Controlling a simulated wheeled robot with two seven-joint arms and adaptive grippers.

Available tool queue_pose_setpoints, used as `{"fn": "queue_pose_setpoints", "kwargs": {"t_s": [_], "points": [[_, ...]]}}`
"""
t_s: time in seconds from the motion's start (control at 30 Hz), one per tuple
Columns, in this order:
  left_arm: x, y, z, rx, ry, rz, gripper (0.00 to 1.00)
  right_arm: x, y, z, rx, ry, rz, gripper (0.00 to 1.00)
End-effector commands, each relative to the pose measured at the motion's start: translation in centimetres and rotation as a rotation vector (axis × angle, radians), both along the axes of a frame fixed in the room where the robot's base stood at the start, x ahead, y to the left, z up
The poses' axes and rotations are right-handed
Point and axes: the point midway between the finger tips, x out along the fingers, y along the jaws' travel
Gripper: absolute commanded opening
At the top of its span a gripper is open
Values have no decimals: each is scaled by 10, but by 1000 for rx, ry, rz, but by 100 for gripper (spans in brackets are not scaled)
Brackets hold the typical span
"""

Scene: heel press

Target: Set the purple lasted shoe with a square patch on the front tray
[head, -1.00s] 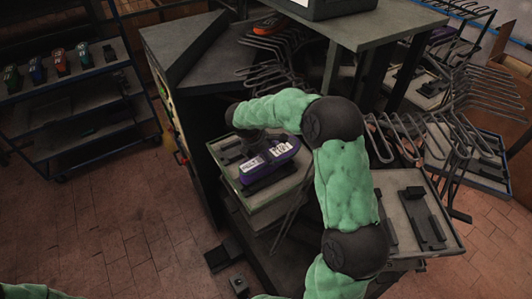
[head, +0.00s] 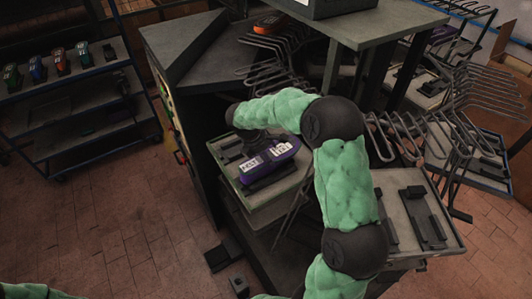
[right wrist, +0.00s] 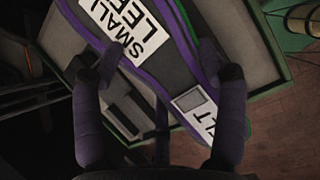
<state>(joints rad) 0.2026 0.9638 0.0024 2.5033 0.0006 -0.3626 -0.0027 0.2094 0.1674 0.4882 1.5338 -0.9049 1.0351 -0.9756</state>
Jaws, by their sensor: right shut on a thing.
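The purple lasted shoe (head: 272,166) is at the front tray (head: 237,190), over a dark fixture on its right part. White labels lie along its top. In the right wrist view the shoe (right wrist: 182,72) reads "SMALL LEFT", and a second label carries a grey square patch (right wrist: 190,100). My right gripper (right wrist: 170,68) has a finger on each side of the shoe and is shut on it; in the head view the arm partly hides the gripper (head: 262,145). I cannot tell whether the shoe bears fully on the fixture. My left gripper is out of view.
Another tray (head: 450,238) with an empty dark fixture stands to the right. Wire racks (head: 470,95) crowd the right side. An orange shoe (head: 269,22) lies at the back. A shelf cart (head: 75,87) with several coloured shoes stands at left.

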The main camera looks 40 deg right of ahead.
Motion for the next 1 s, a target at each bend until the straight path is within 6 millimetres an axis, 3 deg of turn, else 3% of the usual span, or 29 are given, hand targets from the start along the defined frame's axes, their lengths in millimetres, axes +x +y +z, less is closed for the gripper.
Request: {"fn": "queue_pose_setpoints", "kwargs": {"t_s": [0.33,0.37,0.43,0.83,1.0], "points": [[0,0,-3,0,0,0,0,-2,0,-7,-1,10,2,13],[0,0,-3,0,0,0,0,-3,0,-6,0,11,3,78],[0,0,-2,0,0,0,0,-3,0,-6,0,11,3,98],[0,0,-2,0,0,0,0,-2,1,-6,1,8,2,100],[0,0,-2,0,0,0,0,0,6,8,0,4,2,100]]}}
